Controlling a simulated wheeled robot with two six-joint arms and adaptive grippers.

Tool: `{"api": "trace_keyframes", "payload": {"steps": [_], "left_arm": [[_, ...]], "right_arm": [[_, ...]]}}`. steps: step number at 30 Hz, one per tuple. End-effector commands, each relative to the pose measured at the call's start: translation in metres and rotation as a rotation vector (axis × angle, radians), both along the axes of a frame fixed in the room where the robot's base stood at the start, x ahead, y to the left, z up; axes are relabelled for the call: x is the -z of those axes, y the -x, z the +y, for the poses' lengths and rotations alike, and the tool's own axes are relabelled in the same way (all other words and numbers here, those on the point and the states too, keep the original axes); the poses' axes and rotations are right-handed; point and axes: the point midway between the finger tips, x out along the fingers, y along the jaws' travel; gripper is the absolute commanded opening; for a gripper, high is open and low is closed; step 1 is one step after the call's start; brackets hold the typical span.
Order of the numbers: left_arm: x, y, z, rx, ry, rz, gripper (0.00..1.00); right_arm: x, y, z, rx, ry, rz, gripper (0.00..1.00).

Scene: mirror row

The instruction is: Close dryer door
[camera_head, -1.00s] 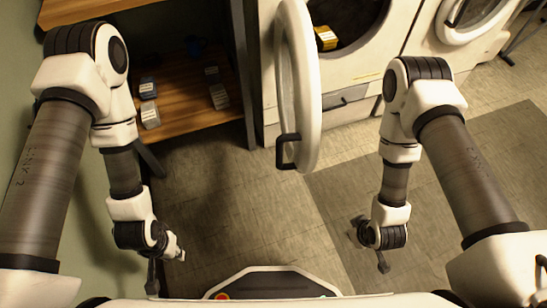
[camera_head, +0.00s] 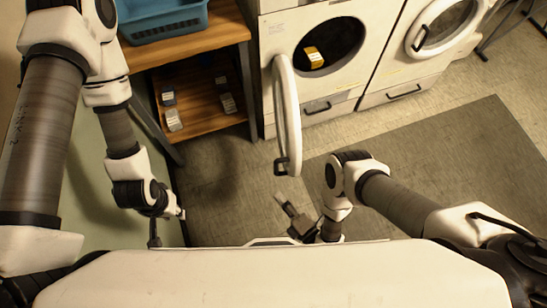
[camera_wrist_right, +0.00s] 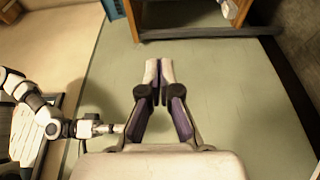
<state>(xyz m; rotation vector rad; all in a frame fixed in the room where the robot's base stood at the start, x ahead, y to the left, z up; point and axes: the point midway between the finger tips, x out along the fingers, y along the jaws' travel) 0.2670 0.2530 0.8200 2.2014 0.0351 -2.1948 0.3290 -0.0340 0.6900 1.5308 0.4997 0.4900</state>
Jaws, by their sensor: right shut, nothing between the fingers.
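The dryer door (camera_head: 287,118), a white round ring seen nearly edge-on, stands wide open on the left side of the white dryer (camera_head: 282,38) in the head view. Its dark handle (camera_head: 283,166) is at the lower end of the ring. The round opening shows a yellow box (camera_head: 313,57) inside. My right gripper (camera_head: 281,199) is just below the handle in the picture, shut and empty, apart from the door as far as I can see. In the right wrist view its fingers (camera_wrist_right: 158,72) are together. My left gripper (camera_head: 168,222) hangs low at the left, away from the door; its jaw state is unclear.
A second white machine (camera_head: 392,60) with a closed door stands to the right. A wooden shelf (camera_head: 185,46) with a blue basket (camera_head: 165,18) and small boxes is left of the dryer. A dark mat (camera_head: 440,150) covers the floor at right; the floor before the dryer is clear.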

Motion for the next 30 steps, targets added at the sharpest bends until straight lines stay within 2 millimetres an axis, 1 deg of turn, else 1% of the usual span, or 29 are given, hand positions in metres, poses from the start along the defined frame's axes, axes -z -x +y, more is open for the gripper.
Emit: {"api": "trace_keyframes", "payload": {"steps": [2, 5, 8, 11, 15, 19, 20, 21, 25, 30], "left_arm": [[0.004, 0.0, 0.0, 0.0, 0.0, 0.001, 0.29], [0.018, 0.001, 0.0, 0.0, 0.0, 0.001, 0.29], [0.037, 0.0, 0.0, 0.0, 0.0, 0.001, 0.29], [0.061, 0.0, 0.0, 0.0, 0.0, 0.001, 0.29], [0.092, 0.0, 0.0, 0.0, 0.0, 0.001, 0.29], [0.119, 0.0, 0.0, 0.0, 0.0, 0.001, 0.29], [0.105, 0.001, 0.0, 0.0, 0.0, 0.002, 0.29], [0.101, 0.001, 0.0, 0.0, 0.0, 0.002, 0.29], [0.095, 0.0, 0.0, 0.0, 0.0, 0.0, 0.29], [0.095, 0.0, 0.0, 0.0, 0.0, 0.001, 0.29]], "right_arm": [[0.0, -0.001, 0.003, 0.0, 0.002, -0.016, 0.0], [0.006, -0.01, 0.008, 0.0, 0.002, -0.016, 0.0], [0.01, -0.024, 0.019, -0.002, 0.002, -0.015, 0.0], [0.012, -0.042, 0.032, -0.003, 0.002, -0.015, 0.0], [0.012, -0.064, 0.048, -0.003, 0.004, -0.015, 0.0], [0.011, -0.083, 0.062, -0.003, 0.004, -0.015, 0.0], [0.002, -0.085, 0.05, 0.005, 0.006, -0.01, 0.0], [0.0, -0.087, 0.042, 0.007, 0.007, -0.01, 0.0], [-0.001, -0.091, 0.026, 0.005, 0.005, -0.01, 0.0], [0.0, -0.092, 0.02, 0.002, 0.004, -0.01, 0.0]]}}
